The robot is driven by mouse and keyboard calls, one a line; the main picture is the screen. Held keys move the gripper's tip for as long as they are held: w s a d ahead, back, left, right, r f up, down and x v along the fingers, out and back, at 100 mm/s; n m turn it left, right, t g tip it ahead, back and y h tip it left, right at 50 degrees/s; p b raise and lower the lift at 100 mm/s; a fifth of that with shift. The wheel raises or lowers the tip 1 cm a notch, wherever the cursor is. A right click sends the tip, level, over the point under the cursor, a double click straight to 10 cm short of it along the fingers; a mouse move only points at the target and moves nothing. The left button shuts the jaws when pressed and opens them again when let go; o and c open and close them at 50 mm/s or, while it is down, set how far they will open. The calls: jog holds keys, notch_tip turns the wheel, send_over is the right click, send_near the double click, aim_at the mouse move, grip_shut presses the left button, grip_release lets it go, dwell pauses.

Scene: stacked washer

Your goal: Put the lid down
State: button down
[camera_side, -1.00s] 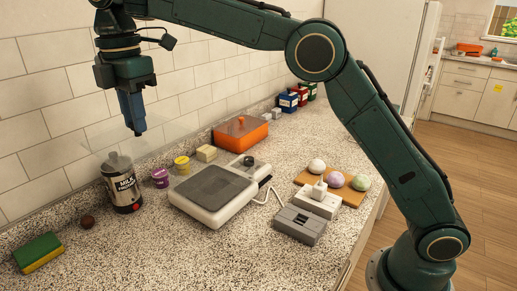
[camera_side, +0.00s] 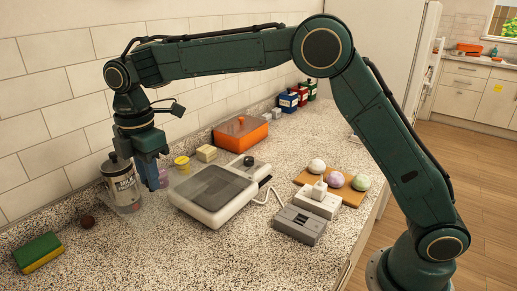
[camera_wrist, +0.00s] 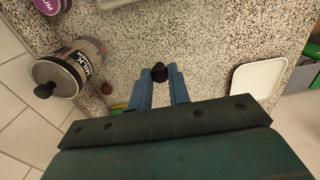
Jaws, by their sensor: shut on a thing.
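The lid (camera_wrist: 159,73) shows in the wrist view as a round black knob between my fingertips; its pane looks clear and its edges are hard to make out. My gripper (camera_side: 152,184) points down and is shut on this knob. In the side view the lid's faint clear pane seems to spread around my fingers, low over the counter, between the milk frother and the white-and-grey appliance (camera_side: 243,201). I cannot tell whether the pane touches the counter or anything else.
The milk frother (camera_side: 121,180) stands close left of my gripper. A purple jar (camera_wrist: 48,5) and a yellow jar (camera_side: 182,163) are near. A white tray (camera_wrist: 260,75) shows in the wrist view.

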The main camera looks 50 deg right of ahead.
jog(key=shift+f, duration=1.45)
jog(key=shift+f, duration=0.1)
jog(key=shift+f, duration=2)
jog(key=shift+f, duration=0.6)
jog(key=c, duration=1.3)
grip_release()
